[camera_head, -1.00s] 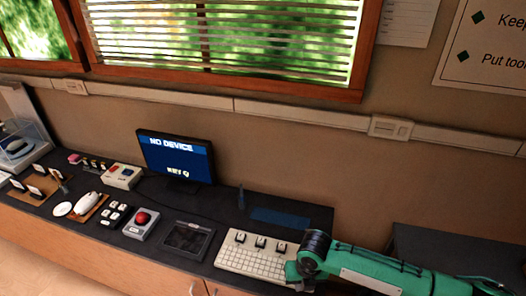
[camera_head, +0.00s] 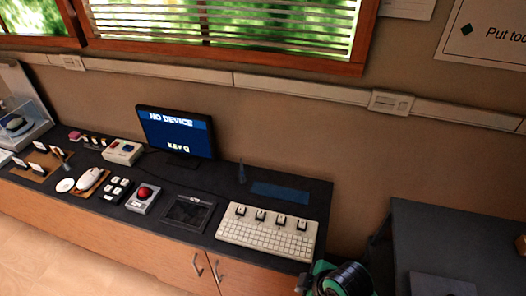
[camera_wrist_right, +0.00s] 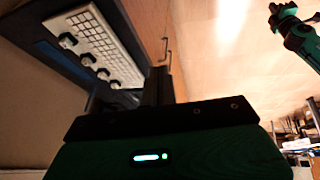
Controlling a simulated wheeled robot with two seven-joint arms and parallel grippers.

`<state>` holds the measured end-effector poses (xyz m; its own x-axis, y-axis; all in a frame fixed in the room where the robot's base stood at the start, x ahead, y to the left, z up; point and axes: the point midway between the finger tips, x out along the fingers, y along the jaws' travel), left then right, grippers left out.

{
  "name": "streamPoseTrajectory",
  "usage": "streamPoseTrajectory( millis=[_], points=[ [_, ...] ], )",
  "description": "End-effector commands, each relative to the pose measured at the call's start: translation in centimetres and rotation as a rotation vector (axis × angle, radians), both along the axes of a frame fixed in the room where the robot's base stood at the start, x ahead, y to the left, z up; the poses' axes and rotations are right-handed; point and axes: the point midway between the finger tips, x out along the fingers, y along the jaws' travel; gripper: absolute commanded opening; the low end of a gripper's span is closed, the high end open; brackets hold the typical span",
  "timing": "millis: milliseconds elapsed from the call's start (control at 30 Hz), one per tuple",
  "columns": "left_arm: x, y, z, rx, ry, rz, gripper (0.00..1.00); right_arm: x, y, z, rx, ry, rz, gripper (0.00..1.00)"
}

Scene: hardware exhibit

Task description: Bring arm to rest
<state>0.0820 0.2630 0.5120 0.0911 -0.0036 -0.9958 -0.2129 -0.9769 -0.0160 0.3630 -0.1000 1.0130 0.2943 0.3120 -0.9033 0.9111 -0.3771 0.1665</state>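My right arm (camera_head: 341,279), green and black, shows only in part at the bottom edge of the head view, just off the front right corner of the counter. Its fingertips are not clear there. In the right wrist view my right gripper (camera_wrist_right: 160,88) shows two dark fingers close together, with nothing seen between them. They are near the counter's front and apart from the keyboard. A green and black arm end (camera_wrist_right: 284,16) hangs at the upper right of the wrist view, probably my left; its fingers are too small to judge.
A white keyboard (camera_head: 262,236) with several raised keys lies at the counter's right end; it also shows in the wrist view (camera_wrist_right: 98,38). A monitor (camera_head: 178,134) and several devices stand left. A dark table (camera_head: 450,236) stands right, past a gap. Open floor lies front left.

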Motion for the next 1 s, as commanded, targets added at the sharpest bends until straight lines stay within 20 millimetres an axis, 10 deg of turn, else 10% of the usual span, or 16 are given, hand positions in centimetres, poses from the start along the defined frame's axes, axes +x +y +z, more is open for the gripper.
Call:
streamPoseTrajectory(
  millis=[600, 1000],
  points=[
    [0.1, 0.0, 0.0, 0.0, -0.001, 0.0, 0.0, -8.8, -13.4, 0.6, 0.039, 0.174, -1.043, 0.0],
    [0.0, 0.0, -1.3, 0.0, 0.0, 0.0, 0.0, -6.2, -12.6, -11.5, 0.019, 0.207, -1.019, 0.0]
  ],
)
